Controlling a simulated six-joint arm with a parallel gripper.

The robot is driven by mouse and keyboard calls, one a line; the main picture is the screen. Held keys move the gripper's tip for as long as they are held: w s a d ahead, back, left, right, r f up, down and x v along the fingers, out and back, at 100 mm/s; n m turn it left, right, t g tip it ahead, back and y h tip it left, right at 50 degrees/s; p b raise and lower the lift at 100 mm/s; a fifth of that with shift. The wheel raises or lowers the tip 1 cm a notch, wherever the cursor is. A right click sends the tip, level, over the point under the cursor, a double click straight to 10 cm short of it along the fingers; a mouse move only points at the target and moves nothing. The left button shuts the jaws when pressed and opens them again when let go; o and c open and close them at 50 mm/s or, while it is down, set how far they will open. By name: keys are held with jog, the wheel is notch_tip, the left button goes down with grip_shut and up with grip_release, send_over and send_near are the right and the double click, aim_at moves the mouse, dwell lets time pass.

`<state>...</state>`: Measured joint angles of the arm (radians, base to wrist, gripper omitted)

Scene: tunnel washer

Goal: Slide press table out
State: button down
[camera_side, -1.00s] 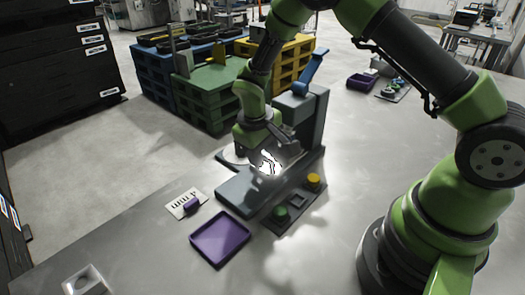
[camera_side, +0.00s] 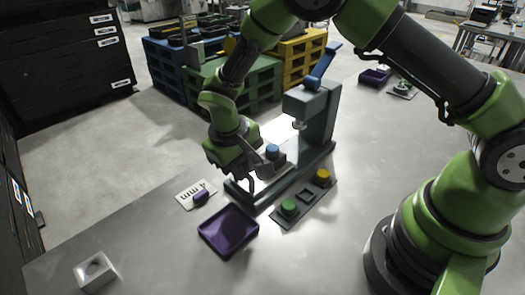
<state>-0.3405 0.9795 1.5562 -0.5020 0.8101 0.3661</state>
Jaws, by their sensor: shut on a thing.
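The grey press (camera_side: 318,112) with a blue lever stands on the bench, its head over a long dark base (camera_side: 318,160). The press table (camera_side: 284,178) lies low on this base, out in front of the column, partly hidden by my gripper. My gripper (camera_side: 256,179) points down at the front end of the base, left of the press head, and is shut on what looks like the press table's front part. The exact contact is hidden by the fingers. A blue-topped round piece (camera_side: 272,150) shows just right of the gripper.
A panel with a green button (camera_side: 289,206) and a yellow button (camera_side: 323,176) lies along the base. A purple tray (camera_side: 229,231) is in front. A "4 mm" card (camera_side: 196,194) with a purple piece lies left. A white block (camera_side: 95,271) sits front left.

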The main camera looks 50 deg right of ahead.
jog(key=shift+a, duration=1.2)
jog(key=c, duration=1.2)
grip_release()
jog(key=shift+o, duration=0.2)
jog(key=shift+d, duration=0.1)
notch_tip(320, 180, up, 10)
jog(key=a, duration=0.2)
